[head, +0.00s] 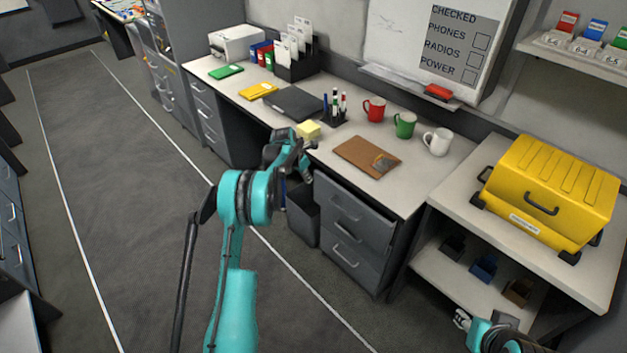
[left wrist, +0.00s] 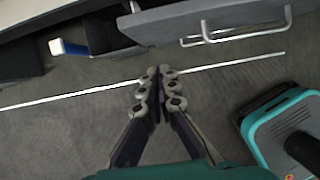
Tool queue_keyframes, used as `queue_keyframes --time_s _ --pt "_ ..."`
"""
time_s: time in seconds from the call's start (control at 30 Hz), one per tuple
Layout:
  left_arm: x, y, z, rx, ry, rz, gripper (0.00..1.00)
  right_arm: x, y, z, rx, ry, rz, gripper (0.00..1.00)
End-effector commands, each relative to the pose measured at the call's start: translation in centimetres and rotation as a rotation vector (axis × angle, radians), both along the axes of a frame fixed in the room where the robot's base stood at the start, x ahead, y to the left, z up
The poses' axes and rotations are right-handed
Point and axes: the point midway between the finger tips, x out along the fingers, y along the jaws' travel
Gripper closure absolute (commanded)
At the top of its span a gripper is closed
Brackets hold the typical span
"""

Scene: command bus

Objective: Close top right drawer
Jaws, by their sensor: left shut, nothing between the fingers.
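The top right drawer (head: 343,203) is the upper dark grey front in the drawer stack under the right part of the desk. In the left wrist view a grey drawer front (left wrist: 205,18) with metal bar handles runs across the top. My left gripper (head: 308,174) is at the drawer's upper left corner, by the desk's front edge. In the left wrist view its fingers (left wrist: 158,72) are together and empty, just below the drawer front. My right gripper (head: 461,319) is low at the bottom right, small and partly seen.
A dark bin (head: 303,215) stands left of the drawer stack. The desk (head: 410,190) bears a brown clipboard (head: 366,157), mugs and a pen holder. A yellow case (head: 550,195) sits on the shelf unit at right. The floor (head: 120,190) in front of the desk is clear.

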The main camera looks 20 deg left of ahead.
Motion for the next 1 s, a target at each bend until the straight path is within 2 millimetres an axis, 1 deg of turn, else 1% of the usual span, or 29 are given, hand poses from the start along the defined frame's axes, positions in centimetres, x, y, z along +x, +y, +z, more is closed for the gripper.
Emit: queue_keyframes --time_s 0.03,0.1,0.2,0.33,0.43,0.47,0.57,0.67,0.7,0.8,0.9,1.0 --pt "-0.4 0.2 1.5 0.0 0.0 0.002 1.0 0.0 0.0 0.9 0.0 0.0 0.0 0.62" --pt "-0.9 0.4 2.7 -0.001 0.0 0.002 1.0 0.0 0.0 1.3 0.0 0.0 0.0 0.62" --pt "-1.4 0.6 3.9 0.0 0.0 0.001 1.0 0.0 0.0 1.8 0.0 0.0 0.0 0.62" --pt "-1.8 0.7 4.7 -0.001 -0.002 0.001 1.0 0.0 0.0 2.0 0.0 0.0 0.0 0.62" --pt "-2.2 -0.2 4.2 -0.012 -0.03 -0.004 1.0 0.0 0.0 2.1 0.0 0.0 0.0 0.62" --pt "-2.4 -0.7 3.8 -0.019 -0.046 -0.006 1.0 0.0 0.0 2.2 0.0 0.0 0.0 0.62" --pt "-3.6 -3.2 2.4 -0.052 -0.121 -0.013 1.0 0.0 0.0 2.4 0.0 0.0 0.0 0.62" --pt "-5.8 -6.2 1.4 -0.09 -0.213 -0.015 1.0 0.0 0.0 2.6 0.0 0.0 0.0 0.62" --pt "-6.7 -7.3 1.2 -0.104 -0.247 -0.015 1.0 0.0 0.0 2.7 0.0 0.0 0.0 0.62" --pt "-9.2 -9.8 1.2 -0.135 -0.322 -0.011 1.0 0.0 0.0 2.8 0.0 0.0 0.0 0.62" --pt "-11.2 -11.4 1.5 -0.159 -0.374 -0.005 1.0 0.0 0.0 2.9 0.0 0.0 0.0 0.62" --pt "-12.2 -12.2 1.7 -0.169 -0.402 -0.001 1.0 0.0 0.0 2.9 0.0 0.0 0.0 0.62"
